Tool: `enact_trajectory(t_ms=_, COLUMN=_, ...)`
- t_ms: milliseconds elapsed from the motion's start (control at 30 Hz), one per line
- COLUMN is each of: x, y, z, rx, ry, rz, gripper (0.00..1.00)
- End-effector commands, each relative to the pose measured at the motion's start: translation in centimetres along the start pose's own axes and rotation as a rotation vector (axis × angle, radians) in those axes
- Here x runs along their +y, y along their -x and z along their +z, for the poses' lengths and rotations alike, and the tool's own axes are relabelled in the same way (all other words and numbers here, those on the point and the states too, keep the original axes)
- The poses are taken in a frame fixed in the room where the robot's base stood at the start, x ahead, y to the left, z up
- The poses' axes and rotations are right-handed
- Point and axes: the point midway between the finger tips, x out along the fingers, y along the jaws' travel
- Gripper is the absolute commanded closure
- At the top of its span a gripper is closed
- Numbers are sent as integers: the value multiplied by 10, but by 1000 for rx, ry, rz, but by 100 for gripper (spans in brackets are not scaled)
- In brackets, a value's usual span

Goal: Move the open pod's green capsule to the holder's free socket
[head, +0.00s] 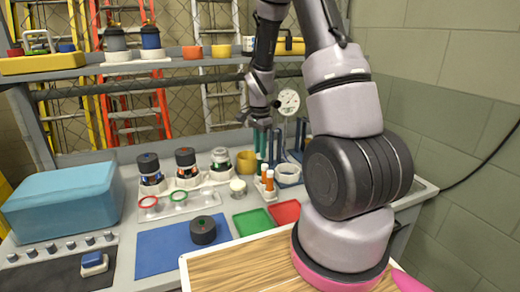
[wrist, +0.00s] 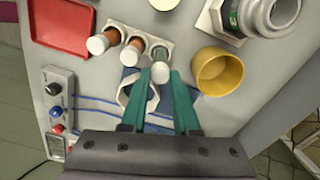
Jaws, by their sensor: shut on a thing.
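My gripper (wrist: 160,80) is shut on the green capsule (wrist: 160,71), which has a pale cap and lies between the green fingertips. The capsule is at the right end of the white holder (wrist: 146,43), in line with two orange capsules with pale caps (wrist: 112,35) (wrist: 132,50). I cannot tell whether its lower end is seated in the socket or just above it. In the head view my gripper (head: 262,148) is over the holder (head: 268,196), and the green capsule is not clearly visible. The open pod (head: 220,162) stands left of the holder; it also shows in the wrist view (wrist: 232,18).
A yellow cup (wrist: 218,71) stands close right of my gripper, and a white ring (wrist: 128,92) is near the left finger. A red tray (wrist: 62,24) is at left. Two capped pods (head: 150,172) (head: 186,164) and a dark lid (head: 203,231) on a blue mat (head: 160,250) are further left.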

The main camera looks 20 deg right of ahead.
Motion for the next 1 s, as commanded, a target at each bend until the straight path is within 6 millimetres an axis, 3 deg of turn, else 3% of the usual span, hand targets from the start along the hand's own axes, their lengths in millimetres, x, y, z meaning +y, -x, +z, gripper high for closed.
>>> enact_trajectory(t_ms=1000, x=0, y=-20, z=0, rx=0, ry=0, rz=0, gripper=100)
